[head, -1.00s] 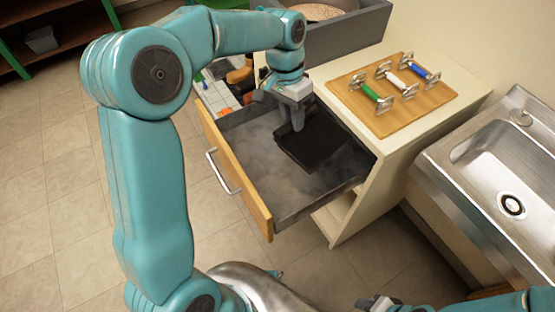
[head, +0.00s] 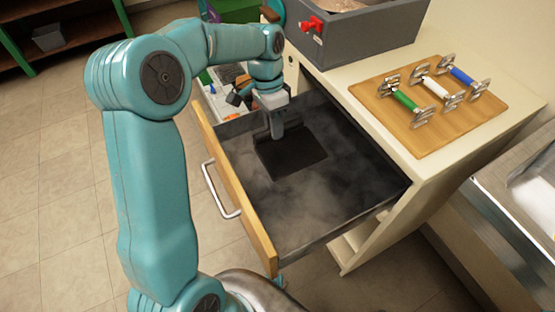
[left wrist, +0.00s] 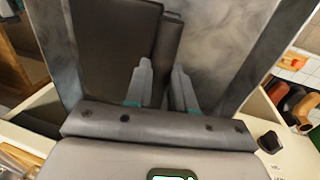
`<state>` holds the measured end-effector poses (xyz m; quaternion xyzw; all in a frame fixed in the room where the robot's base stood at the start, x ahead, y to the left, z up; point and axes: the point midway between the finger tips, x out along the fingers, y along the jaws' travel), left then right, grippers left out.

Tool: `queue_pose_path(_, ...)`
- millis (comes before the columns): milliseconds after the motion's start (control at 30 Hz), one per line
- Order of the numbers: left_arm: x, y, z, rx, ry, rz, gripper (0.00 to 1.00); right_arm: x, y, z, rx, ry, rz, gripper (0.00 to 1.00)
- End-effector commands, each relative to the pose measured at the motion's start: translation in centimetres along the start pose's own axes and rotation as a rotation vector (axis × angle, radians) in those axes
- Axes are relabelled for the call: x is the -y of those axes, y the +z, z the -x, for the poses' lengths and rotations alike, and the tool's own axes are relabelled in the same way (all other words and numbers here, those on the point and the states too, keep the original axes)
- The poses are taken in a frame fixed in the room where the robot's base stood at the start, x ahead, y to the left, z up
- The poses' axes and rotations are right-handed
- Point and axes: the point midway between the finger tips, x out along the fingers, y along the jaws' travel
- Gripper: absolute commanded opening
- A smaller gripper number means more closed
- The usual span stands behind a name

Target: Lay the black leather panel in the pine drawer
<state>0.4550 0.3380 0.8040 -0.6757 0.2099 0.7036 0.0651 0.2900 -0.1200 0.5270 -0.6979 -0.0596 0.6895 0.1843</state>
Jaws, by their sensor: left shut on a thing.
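The black leather panel (head: 293,154) is inside the open pine drawer (head: 238,190), over the far left part of its grey floor. It looks flat and low, but I cannot tell whether it fully rests on the floor. My left gripper (head: 276,132) reaches down into the drawer, shut on the panel's back left edge. In the left wrist view the panel (left wrist: 112,45) lies at the fingertips of the left gripper (left wrist: 161,66), with the drawer floor beside it. My right gripper is out of view.
The drawer's near and right floor is bare. A wooden board (head: 430,105) with green, white and blue handles lies on the counter. A grey bin (head: 360,42) with a red clamp (head: 312,24) stands behind. A sink (head: 505,205) is at right.

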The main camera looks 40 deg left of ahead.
Motion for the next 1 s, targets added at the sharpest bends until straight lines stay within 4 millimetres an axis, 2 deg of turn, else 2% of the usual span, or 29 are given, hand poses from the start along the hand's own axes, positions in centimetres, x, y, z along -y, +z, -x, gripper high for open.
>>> queue_pose_path(33, 0.3, 0.1, -1.9, 0.004, 0.003, 0.001, 0.00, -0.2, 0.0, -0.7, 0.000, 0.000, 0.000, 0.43)
queue_pose_path(100, 0.7, 0.1, -3.9, 0.003, 0.003, 0.001, 0.00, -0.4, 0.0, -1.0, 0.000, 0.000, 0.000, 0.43)
queue_pose_path(200, 1.2, 0.0, -6.0, 0.002, 0.003, 0.001, 0.00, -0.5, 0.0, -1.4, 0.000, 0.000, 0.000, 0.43)
queue_pose_path(300, 1.6, -0.1, -7.3, 0.000, 0.001, 0.001, 0.00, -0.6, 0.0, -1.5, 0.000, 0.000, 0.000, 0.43)
queue_pose_path(467, 1.9, -0.2, -8.4, -0.001, 0.000, 0.001, 0.00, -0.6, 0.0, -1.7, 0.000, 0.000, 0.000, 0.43)
queue_pose_path(700, 2.8, -0.3, -11.9, 0.001, 0.001, 0.002, 0.00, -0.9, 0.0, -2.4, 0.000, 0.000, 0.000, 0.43)
queue_pose_path(1000, 2.9, -0.3, -12.1, -0.001, -0.001, 0.002, 0.00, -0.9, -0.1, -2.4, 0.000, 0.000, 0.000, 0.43)
